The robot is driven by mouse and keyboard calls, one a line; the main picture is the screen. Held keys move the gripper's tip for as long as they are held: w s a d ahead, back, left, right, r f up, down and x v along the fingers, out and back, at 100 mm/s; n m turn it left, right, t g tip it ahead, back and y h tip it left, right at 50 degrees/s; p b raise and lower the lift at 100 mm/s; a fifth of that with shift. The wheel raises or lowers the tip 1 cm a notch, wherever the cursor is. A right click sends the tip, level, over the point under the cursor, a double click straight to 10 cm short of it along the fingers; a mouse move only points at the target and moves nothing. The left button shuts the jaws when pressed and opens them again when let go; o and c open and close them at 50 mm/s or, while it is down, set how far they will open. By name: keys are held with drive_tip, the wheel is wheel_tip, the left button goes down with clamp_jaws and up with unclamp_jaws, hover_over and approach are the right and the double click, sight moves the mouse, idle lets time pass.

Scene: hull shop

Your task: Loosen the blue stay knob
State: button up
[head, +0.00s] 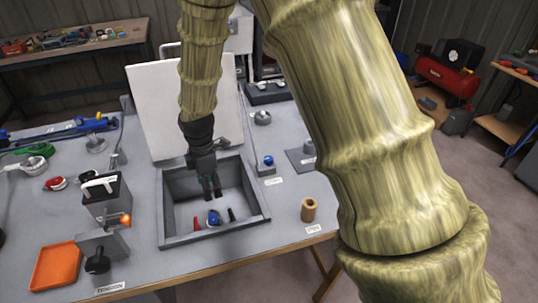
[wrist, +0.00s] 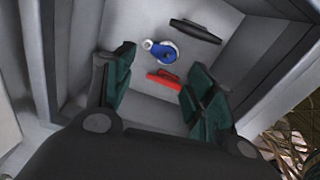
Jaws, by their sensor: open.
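A small round blue knob (head: 268,160) stands on a grey plate on the bench, just right of the open grey box (head: 262,215). Inside the box lies another blue piece with a pale ring (head: 214,217), also in the wrist view (wrist: 165,52). I cannot tell for sure which is the stay knob; the round one looks most like a knob. My gripper (head: 212,192) points down into the box, jaws open and empty. In the wrist view its green-padded fingers (wrist: 158,78) stand apart, above the box's contents. The round knob is outside the wrist view.
A red piece (wrist: 163,80) and a black piece (wrist: 195,30) lie in the box. A white panel (head: 165,100) stands tilted behind it. A wooden cylinder (head: 308,209), an orange tray (head: 54,268) and a grey clamp device (head: 106,205) are on the bench.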

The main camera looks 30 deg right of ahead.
drive_tip(key=w+d+r+m+g+y+p, duration=0.15)
drive_tip(key=d+r+m+p, duration=0.35)
drive_tip(key=d+r+m, duration=0.5)
drive_tip(key=m+y+p, duration=0.2)
drive_tip(key=m+p, duration=0.2)
drive_tip(key=m, duration=1.4)
approach(269, 157)
drive_tip(key=shift+g, duration=0.25)
drive_tip(key=shift+p+x, duration=1.15)
drive_tip(key=shift+x, duration=3.15)
drive_tip(key=shift+w, duration=0.15)
drive_tip(key=c, duration=1)
